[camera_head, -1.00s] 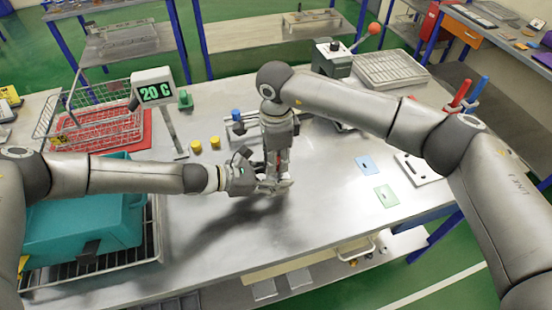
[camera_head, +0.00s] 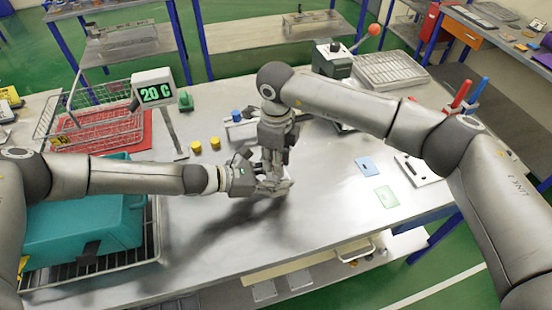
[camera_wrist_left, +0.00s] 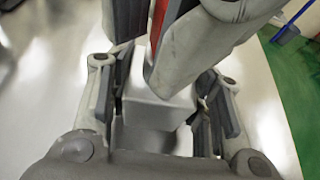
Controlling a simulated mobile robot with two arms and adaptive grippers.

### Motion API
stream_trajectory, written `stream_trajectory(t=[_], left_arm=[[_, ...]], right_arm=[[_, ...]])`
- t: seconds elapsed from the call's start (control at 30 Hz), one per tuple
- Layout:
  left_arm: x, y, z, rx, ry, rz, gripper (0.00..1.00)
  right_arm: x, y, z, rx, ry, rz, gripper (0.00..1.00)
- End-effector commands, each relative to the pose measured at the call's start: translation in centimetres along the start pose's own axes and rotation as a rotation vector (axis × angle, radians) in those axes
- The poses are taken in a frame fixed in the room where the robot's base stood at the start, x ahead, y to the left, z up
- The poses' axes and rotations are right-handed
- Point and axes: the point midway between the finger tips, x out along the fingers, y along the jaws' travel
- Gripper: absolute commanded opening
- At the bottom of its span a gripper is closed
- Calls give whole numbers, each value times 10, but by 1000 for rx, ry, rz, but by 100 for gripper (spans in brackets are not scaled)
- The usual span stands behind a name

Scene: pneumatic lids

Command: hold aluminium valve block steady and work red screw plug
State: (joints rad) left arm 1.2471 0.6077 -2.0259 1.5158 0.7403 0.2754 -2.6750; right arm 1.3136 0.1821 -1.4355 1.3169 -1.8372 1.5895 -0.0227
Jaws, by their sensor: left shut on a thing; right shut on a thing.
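The aluminium valve block (camera_wrist_left: 152,108) sits between the fingers of my left gripper (camera_head: 262,185) in the left wrist view. The left gripper is shut on it from the side, low over the bench. My right gripper (camera_head: 273,172) points down from above, just over the block. The red screw plug (camera_wrist_left: 157,22) shows as a narrow red strip between the right gripper's fingers in the left wrist view, and those fingers are shut on it. The plug's lower end is hidden by a finger, so I cannot tell how it sits in the block.
Yellow caps (camera_head: 196,147) and a blue-topped part (camera_head: 237,115) stand behind my left gripper. A teal case (camera_head: 85,230) lies on a rack at the left. Blue (camera_head: 367,165) and green (camera_head: 386,196) cards lie at the right. The bench front is clear.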

Motion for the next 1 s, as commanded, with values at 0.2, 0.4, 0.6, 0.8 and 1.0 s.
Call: stream_trajectory(t=[0.2, 0.4, 0.6, 0.8, 1.0], left_arm=[[0, 0, 0, 0, -1, -1, 7], [0, 0, 0, 0, -1, -1, 7], [0, 0, 0, 0, -1, -1, 7], [0, 0, 0, 0, -1, -1, 7], [0, 0, 0, 0, -1, -1, 7]], right_arm=[[-1, -1, 1, 212, -2, 0, 0], [-1, -1, 1, 247, -2, 0, 0], [0, -1, 1, 245, -2, 0, 35], [0, -1, 0, 244, -1, 0, 47], [0, -1, 0, 243, 0, 0, 40]])
